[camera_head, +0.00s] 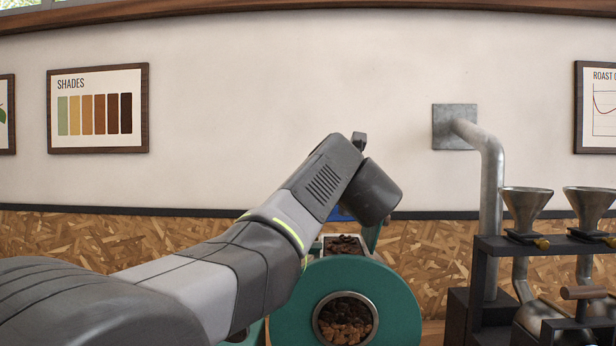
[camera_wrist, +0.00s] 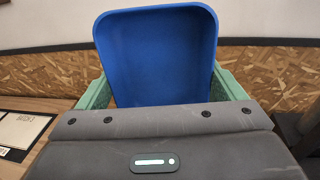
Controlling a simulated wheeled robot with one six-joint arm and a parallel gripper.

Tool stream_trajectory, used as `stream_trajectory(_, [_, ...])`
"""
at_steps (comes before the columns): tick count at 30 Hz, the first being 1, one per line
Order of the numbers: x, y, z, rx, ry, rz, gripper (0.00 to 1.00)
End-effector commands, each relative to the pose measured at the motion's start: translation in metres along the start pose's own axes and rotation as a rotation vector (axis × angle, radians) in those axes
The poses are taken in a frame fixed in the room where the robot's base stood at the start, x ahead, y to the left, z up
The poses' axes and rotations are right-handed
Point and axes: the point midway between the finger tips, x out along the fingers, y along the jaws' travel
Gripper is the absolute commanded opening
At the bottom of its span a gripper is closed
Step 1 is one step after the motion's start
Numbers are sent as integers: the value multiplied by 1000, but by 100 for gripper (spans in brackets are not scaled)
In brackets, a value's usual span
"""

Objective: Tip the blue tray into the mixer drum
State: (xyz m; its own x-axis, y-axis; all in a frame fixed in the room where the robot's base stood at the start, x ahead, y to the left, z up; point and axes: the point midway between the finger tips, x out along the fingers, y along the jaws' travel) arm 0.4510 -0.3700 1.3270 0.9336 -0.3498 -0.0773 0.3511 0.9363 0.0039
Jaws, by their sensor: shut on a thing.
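The blue tray (camera_wrist: 157,55) stands steeply tipped in front of my gripper (camera_wrist: 160,122) in the wrist view. Its inside faces the camera and looks bare. In the head view only a sliver of the blue tray (camera_head: 341,214) shows behind my wrist, above the mixer drum (camera_head: 397,300). The drum is teal, with brown beans in its top opening (camera_head: 345,245) and more behind its round front window (camera_head: 345,318).
A black stand (camera_head: 492,262) with metal funnels (camera_head: 526,208) and a grey pipe (camera_head: 491,190) is right of the drum. A wooden surface with a printed sheet (camera_wrist: 22,130) lies at left in the wrist view. A wall with framed posters (camera_head: 98,108) stands behind.

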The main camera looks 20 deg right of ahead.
Motion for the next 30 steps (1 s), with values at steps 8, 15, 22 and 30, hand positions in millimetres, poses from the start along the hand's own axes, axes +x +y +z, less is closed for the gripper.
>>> stream_trajectory(8, [15, 1, 4, 6, 170, 21, 65])
stream_trajectory(15, [24, 1, 2, 11, 329, 20, 65])
stream_trajectory(22, [28, -1, 1, 12, 477, -1, 65])
stream_trajectory(30, [29, -4, -2, 13, 593, -31, 65])
